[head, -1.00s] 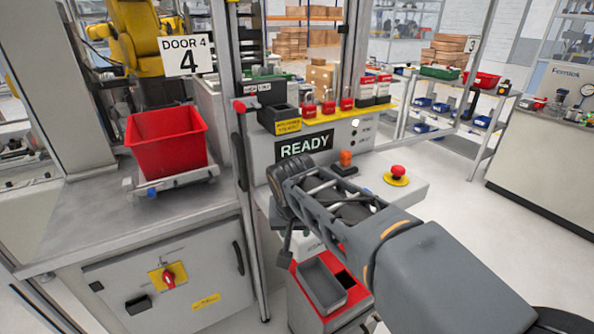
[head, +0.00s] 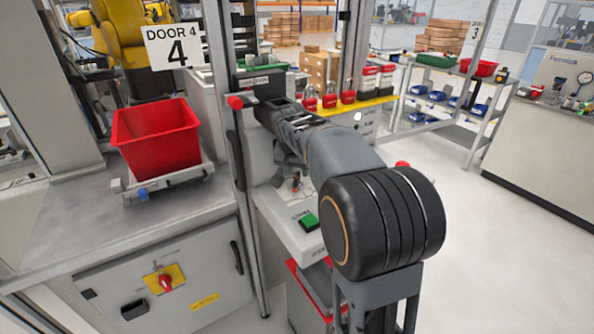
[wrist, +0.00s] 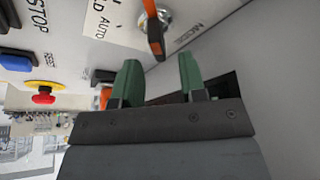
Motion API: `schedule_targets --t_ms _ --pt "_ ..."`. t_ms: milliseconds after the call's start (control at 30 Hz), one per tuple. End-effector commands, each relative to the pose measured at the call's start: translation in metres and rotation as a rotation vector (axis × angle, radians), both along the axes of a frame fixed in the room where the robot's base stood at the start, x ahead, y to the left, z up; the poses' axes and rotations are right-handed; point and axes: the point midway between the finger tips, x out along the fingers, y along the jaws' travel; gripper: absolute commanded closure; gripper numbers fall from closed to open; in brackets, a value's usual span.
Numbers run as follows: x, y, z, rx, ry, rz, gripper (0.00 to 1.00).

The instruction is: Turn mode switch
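The mode switch (wrist: 153,28) shows in the wrist view as an orange and black lever on a silver round base. It sits on a pale panel beside a label reading AUTO. My gripper (wrist: 158,70) has two green fingertips, held apart with a gap between them. The lever's near end lies about in line with that gap; I cannot tell whether it is between the fingers or touching them. In the head view my arm covers much of the console, and the fingertips cannot be made out.
The wrist view shows a red emergency button (wrist: 44,92) on yellow and a blue button (wrist: 20,60) left of the gripper. In the head view a green button (head: 309,221) is on the console. A red bin (head: 155,137) stands left, past an upright post (head: 224,130).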

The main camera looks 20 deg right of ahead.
Motion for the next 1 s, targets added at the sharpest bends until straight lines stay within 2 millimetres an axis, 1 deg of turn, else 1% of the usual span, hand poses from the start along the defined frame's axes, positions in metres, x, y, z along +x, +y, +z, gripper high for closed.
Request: schedule_targets --t_ms 33,200,367,600,667,1000 --pt "0.001 -0.001 -0.008 0.001 0.005 0.0 0.62" --pt "0.005 -0.003 -0.02 0.001 0.002 0.002 0.62" --pt "0.006 -0.004 -0.024 0.0 0.002 0.003 0.62" --pt "0.006 -0.004 -0.024 0.0 0.002 0.003 0.62" --pt "0.006 -0.003 -0.024 0.0 0.002 0.003 0.67" --pt "0.006 -0.003 -0.024 0.001 0.002 0.003 0.99"
